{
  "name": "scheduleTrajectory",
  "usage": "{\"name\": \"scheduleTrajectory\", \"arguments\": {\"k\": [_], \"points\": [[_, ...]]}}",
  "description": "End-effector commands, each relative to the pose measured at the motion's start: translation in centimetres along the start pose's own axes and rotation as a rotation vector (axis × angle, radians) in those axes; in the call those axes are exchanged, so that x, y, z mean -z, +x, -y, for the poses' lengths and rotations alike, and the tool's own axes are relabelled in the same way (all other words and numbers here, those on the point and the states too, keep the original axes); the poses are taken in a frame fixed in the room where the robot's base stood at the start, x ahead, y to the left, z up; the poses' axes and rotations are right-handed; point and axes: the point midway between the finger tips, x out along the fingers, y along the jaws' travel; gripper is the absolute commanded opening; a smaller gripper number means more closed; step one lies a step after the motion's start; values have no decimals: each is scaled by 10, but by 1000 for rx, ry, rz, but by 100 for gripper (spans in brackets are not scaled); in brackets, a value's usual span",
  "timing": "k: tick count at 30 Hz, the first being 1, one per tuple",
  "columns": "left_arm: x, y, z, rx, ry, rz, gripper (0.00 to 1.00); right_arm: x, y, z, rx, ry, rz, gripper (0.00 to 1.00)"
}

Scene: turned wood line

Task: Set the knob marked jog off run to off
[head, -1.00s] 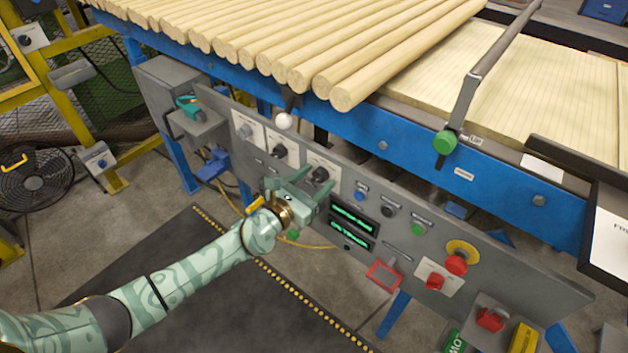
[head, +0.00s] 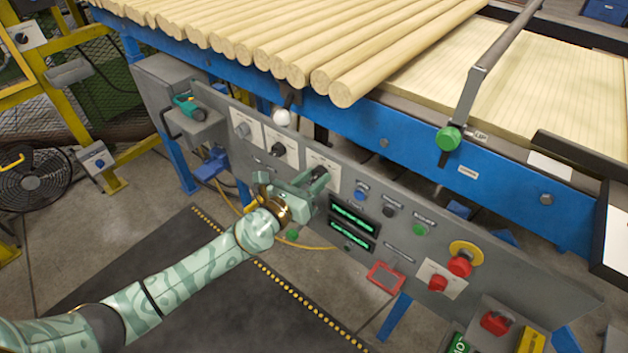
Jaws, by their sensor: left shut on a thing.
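Three knobs on white plates sit in a row on the grey control panel (head: 400,255). The left knob (head: 242,130) is grey, and the middle knob (head: 278,150) is black. The right knob (head: 319,171) is dark and partly hidden by my fingers. The plate markings are too small to read, so I cannot tell which one says jog off run. My left gripper (head: 316,180) is shut on the right knob, its fingers reaching in from the lower left. The knob's pointer direction is hidden. My right gripper is not in view.
Right of the knob are small push buttons (head: 390,211), green displays (head: 352,218) and a red emergency button (head: 460,263) with a yellow collar. A white ball-ended lever (head: 281,117) stands above the panel. Wooden rods (head: 300,50) lie on the blue frame behind.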

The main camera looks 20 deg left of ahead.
Motion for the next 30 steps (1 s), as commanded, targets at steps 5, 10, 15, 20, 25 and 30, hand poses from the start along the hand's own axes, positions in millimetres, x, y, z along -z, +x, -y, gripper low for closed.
{"name": "scheduleTrajectory", "arguments": {"k": [5, 10, 15, 20, 25, 30], "points": [[3, 0, 0, -1, -149, -3, 9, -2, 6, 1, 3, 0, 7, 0], [2, 0, 0, -1, -274, -3, 9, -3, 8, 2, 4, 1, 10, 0], [2, 0, 0, -1, -367, -3, 9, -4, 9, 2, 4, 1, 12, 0], [2, -1, 0, -1, -421, -3, 9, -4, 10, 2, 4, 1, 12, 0], [2, -1, 0, -1, -448, -3, 9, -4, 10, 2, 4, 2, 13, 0], [2, -1, 0, -1, -456, -3, 9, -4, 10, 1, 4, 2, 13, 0]]}}
